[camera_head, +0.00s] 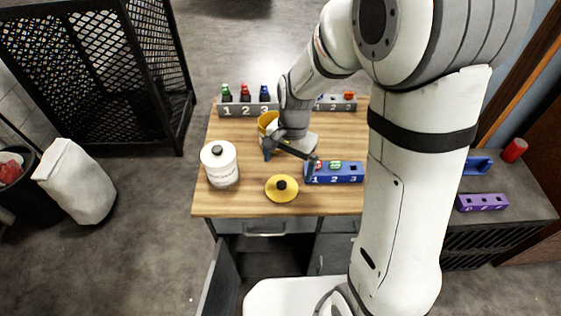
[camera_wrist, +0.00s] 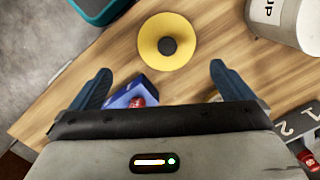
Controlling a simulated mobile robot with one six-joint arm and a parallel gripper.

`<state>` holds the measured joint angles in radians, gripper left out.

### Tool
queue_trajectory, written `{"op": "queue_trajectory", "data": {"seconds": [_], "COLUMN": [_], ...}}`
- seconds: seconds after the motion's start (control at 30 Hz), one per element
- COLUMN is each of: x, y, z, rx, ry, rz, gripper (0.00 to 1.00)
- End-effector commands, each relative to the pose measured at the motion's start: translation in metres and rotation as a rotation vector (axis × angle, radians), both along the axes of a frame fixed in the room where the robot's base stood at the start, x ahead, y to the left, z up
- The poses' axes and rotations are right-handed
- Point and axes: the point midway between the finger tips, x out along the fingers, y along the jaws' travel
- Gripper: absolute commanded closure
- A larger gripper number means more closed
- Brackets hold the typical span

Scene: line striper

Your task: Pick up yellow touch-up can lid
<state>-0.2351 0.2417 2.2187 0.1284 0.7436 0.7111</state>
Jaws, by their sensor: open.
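The yellow lid (camera_head: 282,189) is a round disc with a black knob in its middle. It lies flat on the wooden table near the front edge. In the wrist view the lid (camera_wrist: 168,41) shows beyond my fingers, a little right of the middle of the gap. My gripper (camera_head: 291,167) is open and empty above the table, behind the lid in the head view and apart from it. Its two dark blue fingers spread wide in the wrist view (camera_wrist: 158,82). A yellow can (camera_head: 267,121) stands behind my gripper, partly hidden by it.
A white canister (camera_head: 219,165) with a black knob stands left of the lid. A blue numbered holder (camera_head: 336,173) with small items sits to the right, close to one finger. A grey numbered rack (camera_head: 244,108) is at the back. Bare wood (camera_head: 235,204) lies left of the lid.

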Motion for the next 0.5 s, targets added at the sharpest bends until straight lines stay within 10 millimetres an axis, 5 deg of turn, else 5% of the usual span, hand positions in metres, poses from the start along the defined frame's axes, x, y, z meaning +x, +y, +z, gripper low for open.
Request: {"op": "queue_trajectory", "data": {"seconds": [0.5], "x": [0.002], "y": [0.012], "z": [-0.049], "rx": [-0.006], "ry": [0.029], "rz": [-0.046], "gripper": [0.0]}}
